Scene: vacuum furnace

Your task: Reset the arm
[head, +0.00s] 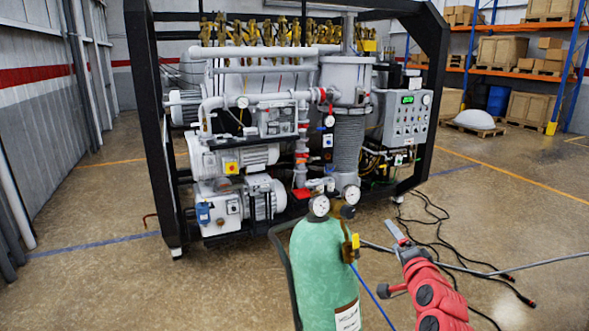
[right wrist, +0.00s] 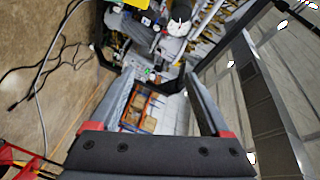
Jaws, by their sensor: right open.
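My right arm is red and comes in from the bottom right of the head view. Its gripper (head: 398,238) is beside the green gas cylinder (head: 322,262), to the right of its valve and gauges, and holds nothing that I can see. In the right wrist view the two grey fingers of the right gripper (right wrist: 160,85) stand wide apart with empty space between them. My left gripper is not in view. The vacuum furnace (head: 270,130) stands in its black frame behind the cylinder.
A control box (head: 405,115) with a green display is on the furnace's right side. Black cables (head: 440,235) lie on the floor at the right. Shelves (head: 520,72) with crates stand at the back right. The floor left of the furnace is clear.

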